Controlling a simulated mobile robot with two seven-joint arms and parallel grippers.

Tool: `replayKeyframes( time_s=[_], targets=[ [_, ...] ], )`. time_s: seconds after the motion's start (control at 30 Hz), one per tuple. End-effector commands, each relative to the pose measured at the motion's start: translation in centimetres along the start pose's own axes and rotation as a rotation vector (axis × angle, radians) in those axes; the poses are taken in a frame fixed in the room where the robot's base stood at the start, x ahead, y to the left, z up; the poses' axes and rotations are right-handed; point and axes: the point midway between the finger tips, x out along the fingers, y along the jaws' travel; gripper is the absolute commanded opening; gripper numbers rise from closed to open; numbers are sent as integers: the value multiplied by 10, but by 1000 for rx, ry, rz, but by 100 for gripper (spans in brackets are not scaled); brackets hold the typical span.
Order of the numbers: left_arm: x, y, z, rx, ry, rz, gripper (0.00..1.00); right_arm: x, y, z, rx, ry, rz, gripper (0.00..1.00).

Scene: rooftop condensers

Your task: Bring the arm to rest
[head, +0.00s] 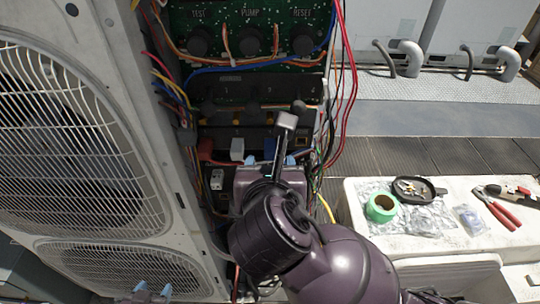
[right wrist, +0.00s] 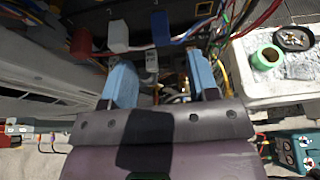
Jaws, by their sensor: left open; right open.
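My right arm (head: 335,265) comes in from the lower right and reaches to the open electrical bay of the condenser. My right gripper (head: 270,162) is in front of the lower part of the bay. Its blue fingers stand apart in the right wrist view (right wrist: 162,82), with no object clearly held between them; cables and connectors show behind the gap. My left gripper (head: 152,292) is at the bottom edge of the head view, in front of the lower fan grille. Only its blue fingertips show, set apart, and no object shows between them.
The condenser (head: 185,220) stands at left. Its bay holds a green circuit board (head: 225,58) with TEST, PUMP and RESET knobs, and loose wires (head: 345,100) hang right of it. A white surface at right carries green tape (head: 382,208), a black tray (head: 420,189) and red-handled pliers (head: 500,212).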

Motion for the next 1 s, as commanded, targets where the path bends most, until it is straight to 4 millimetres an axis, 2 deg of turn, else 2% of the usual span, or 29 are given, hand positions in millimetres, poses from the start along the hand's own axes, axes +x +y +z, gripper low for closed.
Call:
replayKeyframes(
  time_s=[0.1, 0.23, 0.47, 0.57, 0.67, 1.0],
  targets=[
    [0, 0, 0, 0, 1, 0, 54, -14, 0, 0, -1, -1, 1, 54],
    [0, 0, -1, 0, 1, 0, 54, -21, 0, 0, 0, -1, 0, 54],
    [0, 0, -1, 0, 1, 0, 54, -22, -1, 0, 10, 4, -2, 54],
    [0, 0, -1, 0, 1, 0, 54, -19, -6, -6, 80, 31, -8, 54],
    [0, 0, -1, 0, 2, 0, 54, -11, -19, -17, 238, 89, -29, 54],
    [0, 0, -1, 0, 2, 0, 54, 10, -89, -83, 1040, 301, -237, 54]
  ],
)
